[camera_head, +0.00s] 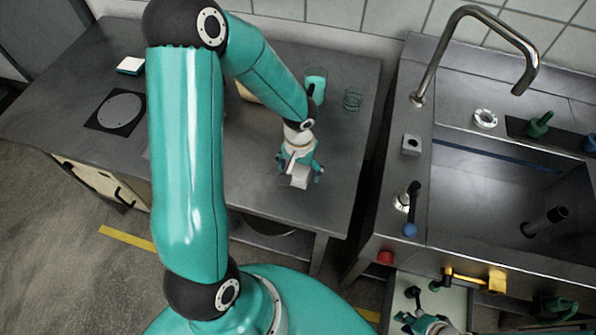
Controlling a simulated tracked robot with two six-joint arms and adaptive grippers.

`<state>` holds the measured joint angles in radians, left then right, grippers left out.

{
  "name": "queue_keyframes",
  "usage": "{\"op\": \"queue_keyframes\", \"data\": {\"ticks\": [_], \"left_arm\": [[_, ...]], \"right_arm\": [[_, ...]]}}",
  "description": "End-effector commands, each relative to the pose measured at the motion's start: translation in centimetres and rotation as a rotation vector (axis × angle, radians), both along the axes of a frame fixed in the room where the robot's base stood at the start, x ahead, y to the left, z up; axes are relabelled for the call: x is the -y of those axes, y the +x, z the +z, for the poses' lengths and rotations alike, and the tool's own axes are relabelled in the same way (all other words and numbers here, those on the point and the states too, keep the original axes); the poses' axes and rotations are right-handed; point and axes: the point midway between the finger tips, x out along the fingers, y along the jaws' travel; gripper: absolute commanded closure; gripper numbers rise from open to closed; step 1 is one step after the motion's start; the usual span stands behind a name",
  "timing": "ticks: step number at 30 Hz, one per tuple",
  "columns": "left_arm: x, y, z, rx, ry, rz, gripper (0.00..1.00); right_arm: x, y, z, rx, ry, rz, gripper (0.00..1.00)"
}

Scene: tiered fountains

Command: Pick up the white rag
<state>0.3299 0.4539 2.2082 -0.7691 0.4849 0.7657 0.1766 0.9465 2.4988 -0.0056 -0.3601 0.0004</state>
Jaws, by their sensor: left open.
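My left gripper (300,178) is over the front right part of the metal worktable, pointing down, with its jaws open. A small pale, greyish-white shape (299,182) shows at its fingers; I cannot tell whether it is the white rag or part of the gripper. No other clear rag is visible, and my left arm hides much of the table. My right gripper (420,310) is partly visible at the bottom edge, by the sink unit; its jaws are unclear.
The metal worktable (258,195) holds a white and teal block (131,65), a dark plate with a grey disc (120,110) and a teal cup (316,85). To the right stand a sink (490,200) and curved tap (480,15). The tabletop's right side is mostly clear.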

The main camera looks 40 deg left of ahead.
Motion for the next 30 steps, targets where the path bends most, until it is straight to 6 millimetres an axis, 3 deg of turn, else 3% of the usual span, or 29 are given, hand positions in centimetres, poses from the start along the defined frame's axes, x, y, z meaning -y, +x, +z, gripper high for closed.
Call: {"op": "queue_keyframes", "data": {"ticks": [3,14,23,30], "left_arm": [[0.0,0.0,0.0,0.0,0.0,0.0,0.14],[0.0,0.0,0.0,0.0,0.0,-0.001,0.74],[0.0,0.0,0.2,0.001,0.0,-0.001,0.75],[-0.1,0.1,1.8,0.003,0.003,0.0,0.75]], "right_arm": [[0.0,0.0,0.0,0.0,0.0,0.0,0.75],[0.0,0.0,0.0,0.0,0.0,0.0,0.75],[0.0,0.0,0.0,0.0,0.0,0.0,0.75],[0.0,0.0,0.2,0.0,0.0,0.0,0.75]]}}
